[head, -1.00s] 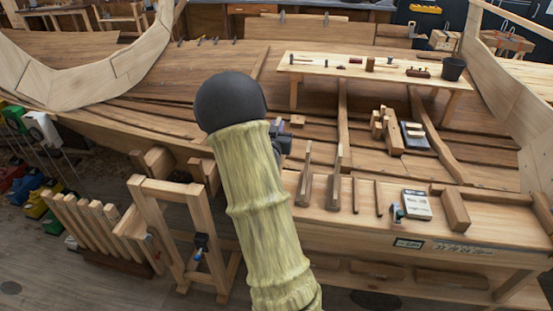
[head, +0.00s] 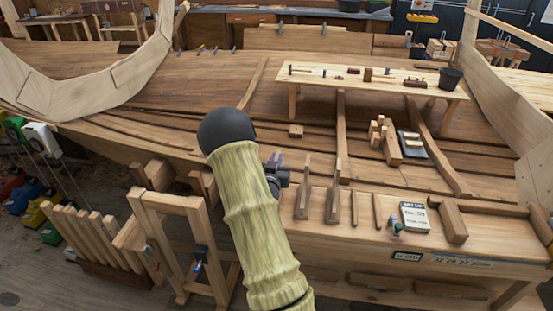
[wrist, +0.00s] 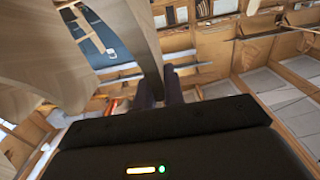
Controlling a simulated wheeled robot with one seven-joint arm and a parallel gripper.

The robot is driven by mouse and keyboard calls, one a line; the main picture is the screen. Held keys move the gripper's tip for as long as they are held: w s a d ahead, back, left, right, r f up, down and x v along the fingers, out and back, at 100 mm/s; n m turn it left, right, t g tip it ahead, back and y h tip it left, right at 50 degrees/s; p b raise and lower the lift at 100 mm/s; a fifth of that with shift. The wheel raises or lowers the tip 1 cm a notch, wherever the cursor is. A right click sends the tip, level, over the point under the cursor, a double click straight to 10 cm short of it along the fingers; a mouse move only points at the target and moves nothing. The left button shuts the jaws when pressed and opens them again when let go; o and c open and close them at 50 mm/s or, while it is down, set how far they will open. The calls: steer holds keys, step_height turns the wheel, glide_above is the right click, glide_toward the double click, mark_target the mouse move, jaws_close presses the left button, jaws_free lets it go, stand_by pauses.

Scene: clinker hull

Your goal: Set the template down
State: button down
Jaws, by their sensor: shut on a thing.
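My gripper (head: 284,173) shows partly behind my forearm in the head view, above the left end of the front bench. In the wrist view its two dark fingers (wrist: 159,86) are shut on a pale wooden strip. I take this strip for the template (wrist: 140,38). It runs up and left from the fingers, with a broad blurred pale wooden part at the left that may belong to it.
The front bench (head: 345,238) holds upright wooden pieces, thin sticks, a card (head: 414,216) and a block (head: 452,222). A plank table (head: 340,84) with tools and a dark bucket (head: 450,77) stands behind. A wooden stand (head: 175,205) is left of my arm.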

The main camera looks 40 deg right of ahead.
steer(key=shift+f, duration=0.1)
steer(key=c, duration=1.5)
jaws_free()
steer(key=shift+s, duration=0.1)
steer(key=shift+r, duration=0.2)
steer(key=b+v, duration=0.4)
steer(key=v, duration=0.8)
steer(key=shift+f, duration=0.1)
